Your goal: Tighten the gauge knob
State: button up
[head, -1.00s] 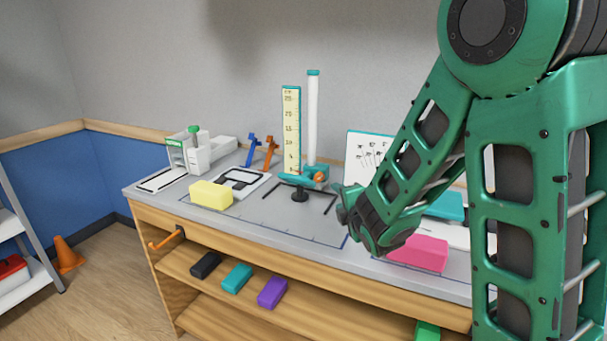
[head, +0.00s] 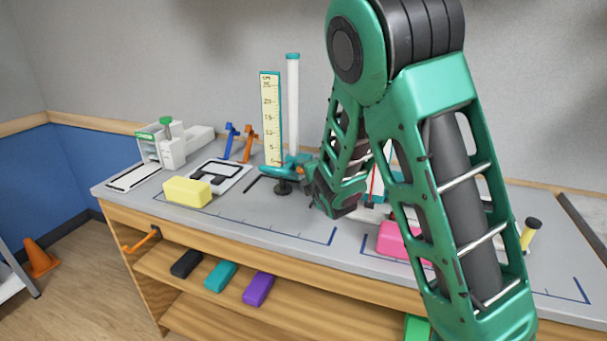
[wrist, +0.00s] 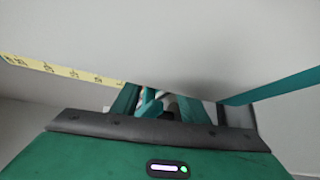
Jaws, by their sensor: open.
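The gauge stands at the back of the bench, with a yellow scale (head: 271,118), a tall white tube (head: 292,105) with a teal cap, and a teal base (head: 280,171) on a dark foot. In the head view my gripper (head: 309,176) is at the right side of this base, close to it. The orange gauge knob is mostly hidden there, and I cannot tell whether my gripper touches it. In the wrist view the yellow scale (wrist: 65,71) runs across the left, and a broad pale surface fills the top. My gripper is open, its fingers partly in view.
A yellow block (head: 187,191) lies left of the gauge, and a pink block (head: 393,240) lies front right, partly behind my arm. The front middle of the bench (head: 270,225) is clear.

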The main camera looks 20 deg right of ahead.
jog(key=shift+w+f, duration=0.1)
jog(key=shift+w, duration=0.35)
grip_shut()
jog(key=shift+s+f+m+t+y, duration=0.1)
jog(key=shift+f+m+t+y, duration=0.15)
jog(key=shift+m+t, duration=0.2)
grip_release()
jog(key=shift+r, duration=0.1)
